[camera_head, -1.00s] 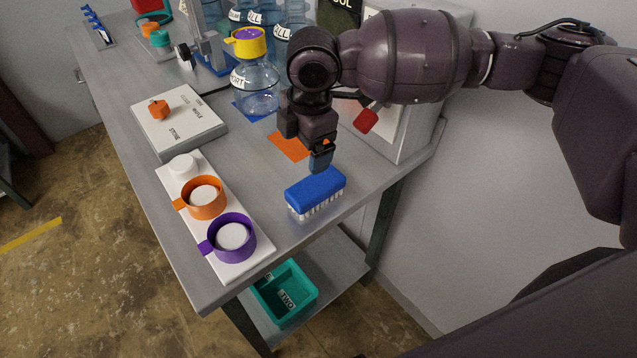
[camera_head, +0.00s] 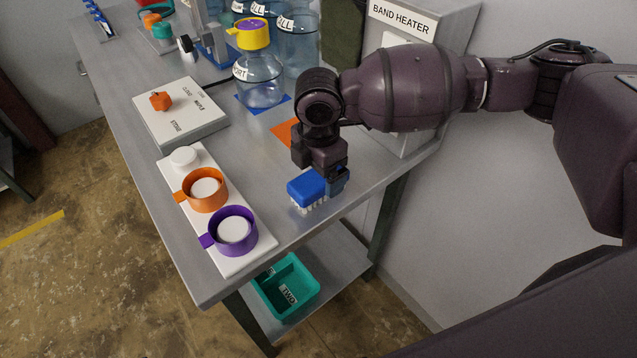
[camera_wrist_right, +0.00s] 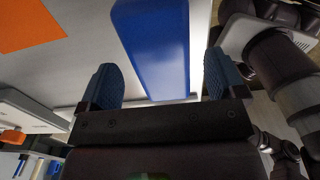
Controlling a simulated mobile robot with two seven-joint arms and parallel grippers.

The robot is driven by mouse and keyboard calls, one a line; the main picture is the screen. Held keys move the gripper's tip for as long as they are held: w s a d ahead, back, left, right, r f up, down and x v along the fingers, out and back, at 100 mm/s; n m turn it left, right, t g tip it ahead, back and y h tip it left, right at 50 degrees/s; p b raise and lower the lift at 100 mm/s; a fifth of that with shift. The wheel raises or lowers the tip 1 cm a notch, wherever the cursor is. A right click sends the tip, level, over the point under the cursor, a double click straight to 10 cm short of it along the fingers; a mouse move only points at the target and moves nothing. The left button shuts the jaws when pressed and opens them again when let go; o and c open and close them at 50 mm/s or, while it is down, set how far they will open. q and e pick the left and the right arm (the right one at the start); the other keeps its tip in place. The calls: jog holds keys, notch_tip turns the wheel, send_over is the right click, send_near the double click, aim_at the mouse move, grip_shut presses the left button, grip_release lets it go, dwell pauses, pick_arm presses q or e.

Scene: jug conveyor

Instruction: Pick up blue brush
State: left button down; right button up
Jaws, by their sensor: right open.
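The blue brush (camera_head: 306,188) lies on the metal table near its right edge, blue back up and white bristles down. My right gripper (camera_head: 338,182) is low at the brush in the head view and hides its right part. In the right wrist view the brush (camera_wrist_right: 156,45) runs between the two open fingers of the gripper (camera_wrist_right: 161,85), with a gap on each side. I cannot tell how far above the brush the fingers are. My left gripper is not in view.
A white board with an orange cup (camera_head: 205,190) and a purple cup (camera_head: 234,231) lies left of the brush. A clear bottle with a yellow and purple cap (camera_head: 260,80) and a band heater box (camera_head: 405,22) stand behind. A teal bin (camera_head: 290,285) sits on the lower shelf.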

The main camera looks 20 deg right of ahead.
aim_at(319, 182)
notch_tip(319, 182, down, 3)
jog(key=shift+s+r, duration=0.1)
jog(key=shift+r, duration=0.05)
jog(key=shift+f, duration=0.3)
jog(key=c, duration=1.1)
jog(key=shift+o, duration=0.2)
jog(key=shift+r, duration=0.35)
notch_tip(319, 182, up, 19)
jog(key=p, duration=0.2)
jog(key=shift+r, duration=0.2)
